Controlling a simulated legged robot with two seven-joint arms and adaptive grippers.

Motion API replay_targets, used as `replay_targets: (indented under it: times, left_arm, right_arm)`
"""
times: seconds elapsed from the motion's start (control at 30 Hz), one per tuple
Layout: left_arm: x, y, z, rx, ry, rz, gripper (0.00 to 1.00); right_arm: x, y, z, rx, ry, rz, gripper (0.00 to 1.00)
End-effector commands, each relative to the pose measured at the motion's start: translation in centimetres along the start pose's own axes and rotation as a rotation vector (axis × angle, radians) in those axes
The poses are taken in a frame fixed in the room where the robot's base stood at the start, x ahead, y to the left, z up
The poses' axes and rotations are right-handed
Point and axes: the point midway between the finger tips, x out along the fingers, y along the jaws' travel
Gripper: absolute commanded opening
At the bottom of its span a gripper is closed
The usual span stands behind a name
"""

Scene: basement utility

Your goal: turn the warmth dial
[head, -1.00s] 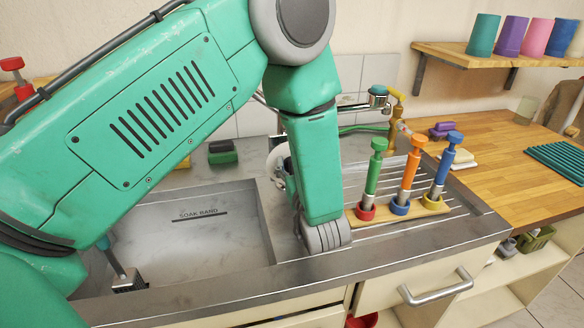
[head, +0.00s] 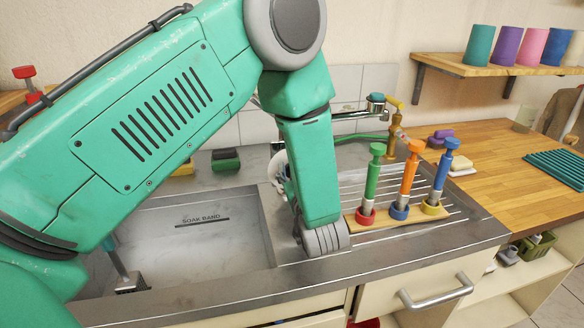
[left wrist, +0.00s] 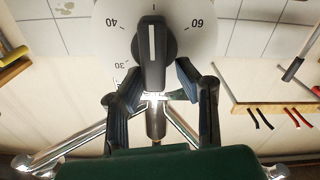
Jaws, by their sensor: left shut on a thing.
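The warmth dial (left wrist: 112,40) fills the top of the left wrist view as a white round face marked 30, 40 and 60. Its dark grey knob (left wrist: 153,58) carries a white line that points straight up in that view, between 40 and 60. My left gripper (left wrist: 152,80) has one dark finger on each side of the knob and is shut on it. In the head view, my green left arm hides the gripper and most of the dial; only a sliver of the white face (head: 279,166) shows beside the forearm. My right gripper is in neither view.
A metal sink (head: 205,268) lies below my left arm. To its right, a wooden rack (head: 383,222) holds several coloured-handled tools. A brass tap (head: 393,138) stands behind it. A wooden counter (head: 490,160) and a shelf of cups (head: 440,62) are at the right.

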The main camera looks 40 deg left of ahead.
Motion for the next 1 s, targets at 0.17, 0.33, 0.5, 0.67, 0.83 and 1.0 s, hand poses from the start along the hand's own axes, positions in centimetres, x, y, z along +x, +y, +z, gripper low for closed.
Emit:
replay_targets:
  times: [0.17, 0.33, 0.5, 0.67, 0.83, 1.0]
  left_arm:
    - [-0.45, -0.15, 1.12, 0.008, -0.031, 0.004, 0.00]
    - [-0.46, -0.17, 1.13, 0.008, -0.031, 0.003, 0.00]
    - [-0.44, -0.19, 1.10, 0.008, -0.031, 0.002, 0.38]
    - [-0.39, -0.26, 0.71, 0.005, -0.023, 0.001, 0.38]
    - [-0.40, -0.34, 0.40, 0.002, -0.017, 0.000, 0.38]
    - [-0.33, -0.32, 0.35, 0.002, -0.015, -0.001, 0.38]
  right_arm:
    - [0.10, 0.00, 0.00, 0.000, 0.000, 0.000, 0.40]
    - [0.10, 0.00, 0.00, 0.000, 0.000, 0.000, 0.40]
    - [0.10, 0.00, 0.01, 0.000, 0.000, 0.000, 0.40]
    - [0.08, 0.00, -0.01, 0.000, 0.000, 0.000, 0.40]
    - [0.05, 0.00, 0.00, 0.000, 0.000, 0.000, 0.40]
    - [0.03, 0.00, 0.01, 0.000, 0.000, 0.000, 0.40]
